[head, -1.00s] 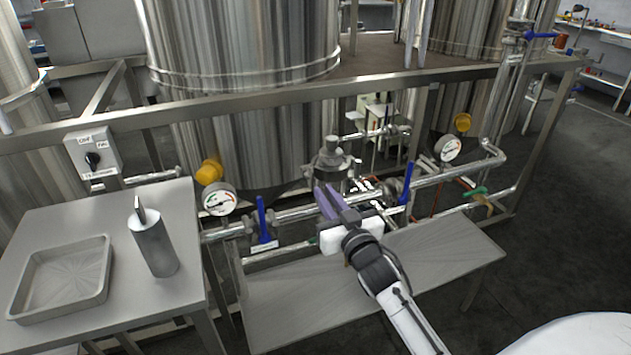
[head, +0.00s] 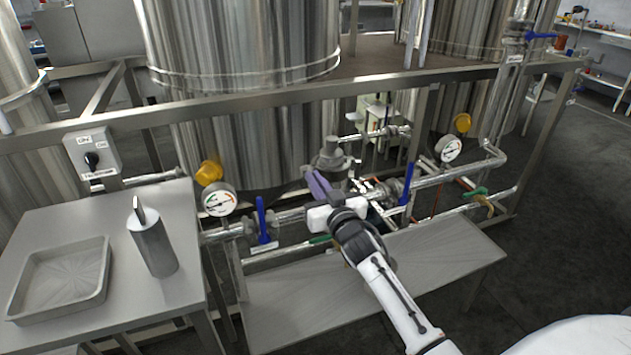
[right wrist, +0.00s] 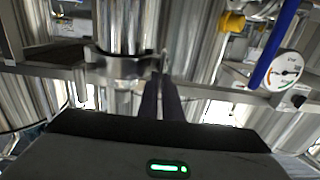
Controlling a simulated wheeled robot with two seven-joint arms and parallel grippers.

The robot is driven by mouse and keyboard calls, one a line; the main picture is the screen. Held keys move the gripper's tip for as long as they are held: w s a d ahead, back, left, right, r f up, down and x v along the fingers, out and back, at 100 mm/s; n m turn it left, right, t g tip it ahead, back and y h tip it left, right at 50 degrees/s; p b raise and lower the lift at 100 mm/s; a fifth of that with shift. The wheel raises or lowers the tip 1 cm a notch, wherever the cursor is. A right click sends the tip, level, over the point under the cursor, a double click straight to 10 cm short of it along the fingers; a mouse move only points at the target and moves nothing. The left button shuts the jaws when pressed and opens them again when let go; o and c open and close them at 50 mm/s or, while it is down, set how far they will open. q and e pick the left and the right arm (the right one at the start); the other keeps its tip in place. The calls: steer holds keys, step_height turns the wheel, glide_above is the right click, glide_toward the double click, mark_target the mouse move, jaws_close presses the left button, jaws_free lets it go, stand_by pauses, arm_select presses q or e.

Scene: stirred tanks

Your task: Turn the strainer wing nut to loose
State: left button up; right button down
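The strainer (head: 331,158) is a grey metal body with a collar, set in the pipework in front of the middle tank. In the right wrist view its collar (right wrist: 115,62) clamps a shiny cylinder. A thin upright metal piece (right wrist: 164,62) at the collar's right end looks like the wing nut. In the head view the gripper hides this spot. My right gripper (head: 317,184) has its purple fingers at the strainer's left side. In the wrist view the fingers (right wrist: 160,97) are close together with their tips at the thin piece. Contact is unclear. My left gripper is out of view.
Blue valve handles (head: 262,220) (head: 407,184) stand on the pipe either side of the gripper. A gauge (head: 219,200) and a yellow knob (head: 208,172) are to the left. A side table holds a tray (head: 62,280) and a metal canister (head: 152,240). A low shelf (head: 290,300) lies below.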

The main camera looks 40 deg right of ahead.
steer(key=shift+a+n, duration=0.1)
steer(key=shift+n, duration=0.3)
steer(key=shift+w+a+f+n+b, duration=0.1)
steer(key=shift+a+f+n+b, duration=0.15)
steer(key=shift+n, duration=2.6)
steer(key=shift+a+f+n+b, duration=0.2)
steer(key=shift+f+n, duration=0.1)
steer(key=shift+n, duration=2.5)
steer(key=shift+w+a+f+n+b, duration=0.15)
steer(key=shift+a+f+n, duration=0.15)
steer(key=shift+n, duration=2.55)
steer(key=shift+s, duration=0.1)
steer(key=c, duration=2.2)
jaws_free()
steer(key=shift+s, duration=0.1)
